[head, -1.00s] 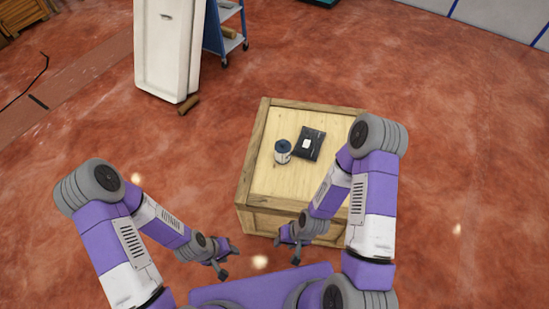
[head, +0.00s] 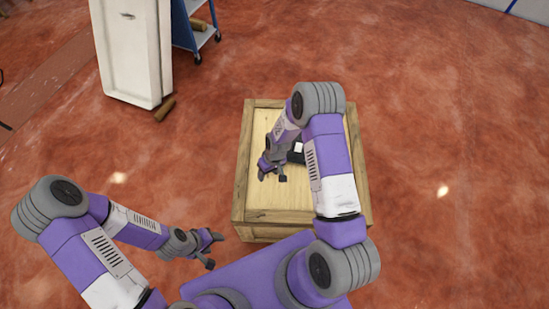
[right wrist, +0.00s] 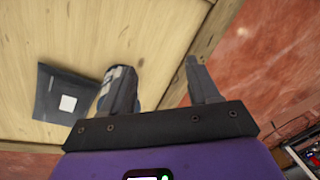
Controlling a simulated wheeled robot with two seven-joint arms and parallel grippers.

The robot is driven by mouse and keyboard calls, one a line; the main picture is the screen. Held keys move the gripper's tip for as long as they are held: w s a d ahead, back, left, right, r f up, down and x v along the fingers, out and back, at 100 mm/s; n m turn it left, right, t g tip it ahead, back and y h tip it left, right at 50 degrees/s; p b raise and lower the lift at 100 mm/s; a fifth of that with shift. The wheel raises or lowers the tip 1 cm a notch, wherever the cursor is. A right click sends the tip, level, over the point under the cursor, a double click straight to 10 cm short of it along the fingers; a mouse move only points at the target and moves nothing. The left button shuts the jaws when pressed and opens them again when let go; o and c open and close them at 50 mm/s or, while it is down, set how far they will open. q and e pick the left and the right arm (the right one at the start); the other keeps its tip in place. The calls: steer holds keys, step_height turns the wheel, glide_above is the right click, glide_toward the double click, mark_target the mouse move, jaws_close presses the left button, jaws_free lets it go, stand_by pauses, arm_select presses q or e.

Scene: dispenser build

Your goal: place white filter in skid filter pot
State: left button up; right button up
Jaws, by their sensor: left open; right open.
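My right gripper (head: 270,180) is open over the wooden crate top (head: 275,205). In the right wrist view its two fingers (right wrist: 158,72) stand apart, with no object clearly held between them. A small striped blue-and-white piece (right wrist: 121,72) shows at the left finger; it may be part of the white can with a dark lid seen earlier, now mostly hidden. My left gripper (head: 210,250) is open and empty, left of the crate's front corner. I cannot identify a skid filter pot in these views.
A dark packet with a white label (head: 297,154) lies on the crate, partly behind my right arm; it also shows in the right wrist view (right wrist: 66,93). A white panel-like unit (head: 132,55), a blue cart (head: 187,28) and a brown roll (head: 165,109) are at the back left.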

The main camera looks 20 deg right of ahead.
steer(key=w+d+r, duration=0.1)
steer(key=w+d, duration=0.1)
steer(key=w, duration=0.1)
steer(key=w+d+r+n+h, duration=0.1)
steer(key=w+d+r, duration=0.1)
steer(key=w, duration=0.1)
steer(key=w+d+r+n, duration=0.1)
steer(key=w+d, duration=0.1)
steer(key=w, duration=0.1)
steer(key=shift+r+h, duration=0.15)
steer(key=shift+h, duration=0.25)
steer(key=shift+w+d, duration=0.2)
steer(key=shift+w, duration=0.05)
steer(key=f, duration=0.2)
steer(key=f+b, duration=0.1)
steer(key=f, duration=0.2)
steer(key=f+b, duration=0.1)
steer(key=f, duration=0.1)
steer(key=shift+d+f, duration=0.15)
steer(key=shift+d, duration=0.1)
jaws_close()
